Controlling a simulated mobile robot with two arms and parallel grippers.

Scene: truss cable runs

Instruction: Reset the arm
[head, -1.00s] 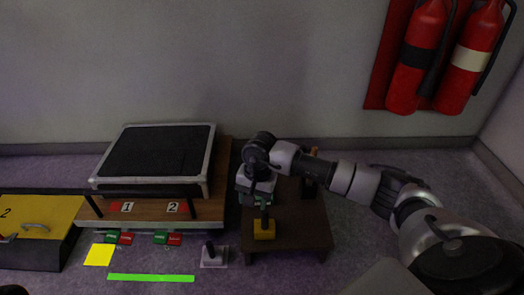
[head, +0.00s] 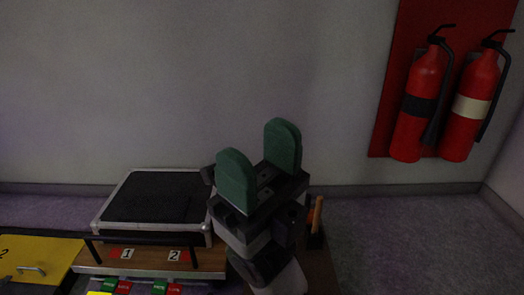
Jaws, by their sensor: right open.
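My right gripper (head: 260,165) is raised close to the camera in the middle of the head view. Its two green fingertips point upward and stand apart, with nothing between them. The gripper body and wrist hide much of the small brown table (head: 322,268) behind and below. My left gripper is not in view.
A yellow panel (head: 35,258) lies at far left. Two red fire extinguishers (head: 420,105) hang at right. A wooden handle (head: 317,215) stands behind the gripper.

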